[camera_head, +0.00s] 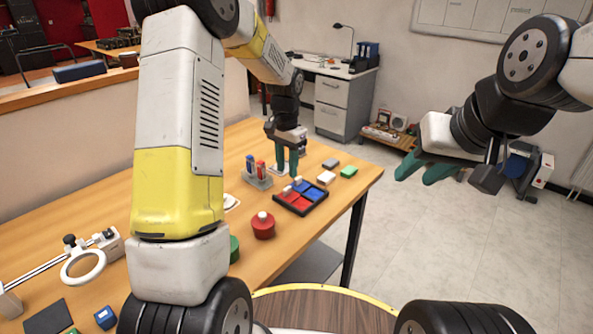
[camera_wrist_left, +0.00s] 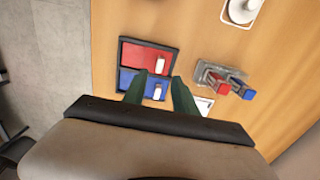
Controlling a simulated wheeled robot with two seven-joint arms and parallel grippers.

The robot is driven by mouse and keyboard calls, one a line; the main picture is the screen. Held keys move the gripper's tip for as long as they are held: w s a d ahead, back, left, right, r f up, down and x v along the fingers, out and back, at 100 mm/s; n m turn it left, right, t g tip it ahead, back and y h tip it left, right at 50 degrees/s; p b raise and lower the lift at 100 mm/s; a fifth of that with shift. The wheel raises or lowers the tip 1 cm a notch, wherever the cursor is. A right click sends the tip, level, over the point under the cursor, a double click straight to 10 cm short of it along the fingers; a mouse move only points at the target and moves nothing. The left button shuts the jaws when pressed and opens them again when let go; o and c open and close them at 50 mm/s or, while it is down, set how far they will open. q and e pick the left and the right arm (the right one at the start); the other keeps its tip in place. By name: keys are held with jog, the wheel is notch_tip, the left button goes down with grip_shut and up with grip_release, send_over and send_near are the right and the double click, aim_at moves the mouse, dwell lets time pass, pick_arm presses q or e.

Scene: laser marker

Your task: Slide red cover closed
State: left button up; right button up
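A dark tray (camera_head: 302,208) with red and blue parts lies near the table's right edge. In the left wrist view the red cover (camera_wrist_left: 138,54) fills the upper half of the tray and the blue cover (camera_wrist_left: 127,79) the lower half. Each has a white handle: one on the red (camera_wrist_left: 159,65), one on the blue (camera_wrist_left: 157,92). My left gripper (camera_wrist_left: 159,76) is open above the tray. In that view its fingers frame the blue handle, with the red handle just past the tips; contact cannot be told. My right gripper (camera_head: 416,172) is open and empty, off the table's right side.
A clear holder (camera_head: 257,181) with red and blue sticks stands left of the tray. A red round container (camera_head: 263,226) stands nearer. A magnifier stand (camera_head: 82,266) is at the left front.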

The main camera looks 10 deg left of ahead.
aim_at(287, 187)
pick_arm(q)
notch_tip(287, 187, down, 7)
jog(key=shift+r, duration=0.1)
dwell(0.3)
grip_shut()
dwell(1.3)
